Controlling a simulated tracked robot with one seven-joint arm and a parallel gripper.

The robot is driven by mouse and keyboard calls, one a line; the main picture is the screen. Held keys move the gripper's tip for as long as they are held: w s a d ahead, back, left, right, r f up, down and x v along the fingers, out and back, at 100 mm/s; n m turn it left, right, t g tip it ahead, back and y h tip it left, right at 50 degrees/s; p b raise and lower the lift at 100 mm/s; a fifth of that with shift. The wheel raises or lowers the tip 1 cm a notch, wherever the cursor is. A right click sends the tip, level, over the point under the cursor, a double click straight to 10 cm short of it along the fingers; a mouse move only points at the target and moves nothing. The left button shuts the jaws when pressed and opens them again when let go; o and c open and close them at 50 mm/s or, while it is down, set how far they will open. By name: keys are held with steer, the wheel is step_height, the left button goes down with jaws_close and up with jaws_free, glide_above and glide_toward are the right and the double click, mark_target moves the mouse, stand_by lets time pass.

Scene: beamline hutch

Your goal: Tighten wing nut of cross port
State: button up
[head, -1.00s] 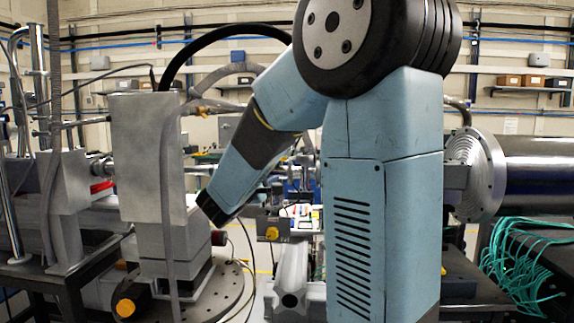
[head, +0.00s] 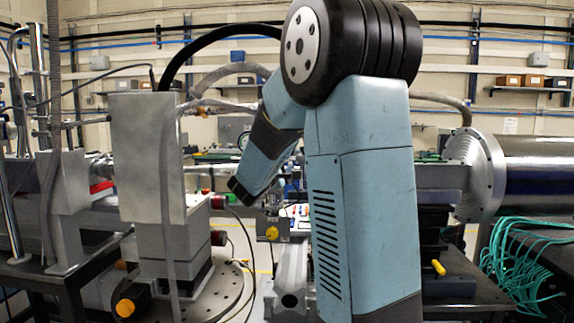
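My blue arm fills the middle of the head view. Its lower link slants down and left and ends in a dark section beside the grey block column. My gripper's fingers do not show, so I cannot see whether they hold anything. I cannot make out a cross port or a wing nut for certain. Two dark red round caps, an upper one (head: 217,202) and a lower one (head: 219,238), stick out from the right side of the grey block column (head: 147,160). The dark end of my arm is just right of the upper cap in the picture.
A grey hose (head: 168,200) hangs before the column.

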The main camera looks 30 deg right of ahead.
steer(key=shift+c, duration=0.3)
jaws_close()
